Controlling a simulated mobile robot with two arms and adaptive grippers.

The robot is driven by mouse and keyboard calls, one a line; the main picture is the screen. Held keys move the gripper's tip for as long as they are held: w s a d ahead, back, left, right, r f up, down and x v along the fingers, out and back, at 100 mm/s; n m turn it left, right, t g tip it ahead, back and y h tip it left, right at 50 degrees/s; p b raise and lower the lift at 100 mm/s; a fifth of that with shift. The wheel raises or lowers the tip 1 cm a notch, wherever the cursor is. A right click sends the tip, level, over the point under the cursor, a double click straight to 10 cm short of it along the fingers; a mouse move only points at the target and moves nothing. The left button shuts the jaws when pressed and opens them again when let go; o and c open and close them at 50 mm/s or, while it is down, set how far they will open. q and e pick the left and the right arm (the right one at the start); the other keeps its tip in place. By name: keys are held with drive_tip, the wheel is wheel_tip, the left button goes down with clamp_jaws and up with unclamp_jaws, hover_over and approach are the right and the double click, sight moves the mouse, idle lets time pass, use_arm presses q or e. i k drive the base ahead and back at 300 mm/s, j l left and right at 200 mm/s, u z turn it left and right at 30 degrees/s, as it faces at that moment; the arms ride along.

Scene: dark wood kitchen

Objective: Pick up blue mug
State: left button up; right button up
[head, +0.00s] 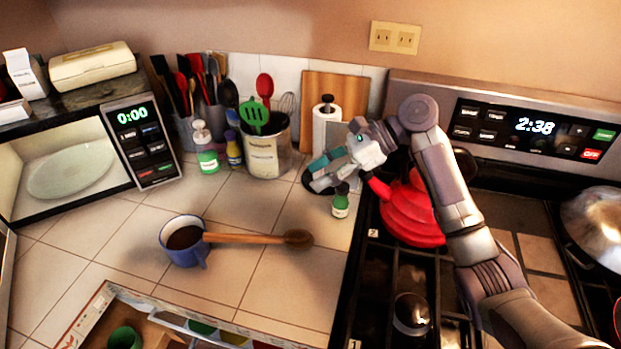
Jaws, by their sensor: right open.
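The blue mug (184,242) stands upright on the tiled counter, left of the picture's middle. It has a white inside with something dark brown in it, and its handle points toward the front right. A wooden spoon (258,238) lies just right of the mug, its shaft end close to the rim; I cannot tell if they touch. My right gripper (318,176) is open and empty, above the back right of the counter by the paper towel roll, well apart from the mug. My left gripper is not in view.
A small green bottle (340,205) stands just below my right gripper. A red kettle (408,212) sits on the stove. A utensil crock (265,158) and soap bottle (207,158) stand behind the mug. An open drawer (160,330) is in front.

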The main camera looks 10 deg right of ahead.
sight(181, 238)
drive_tip(key=k+j, duration=0.1)
drive_tip(key=k, duration=0.4)
drive_tip(key=k+j, duration=0.15)
drive_tip(key=k, duration=0.35)
drive_tip(key=k+j, duration=0.1)
drive_tip(key=k, duration=0.4)
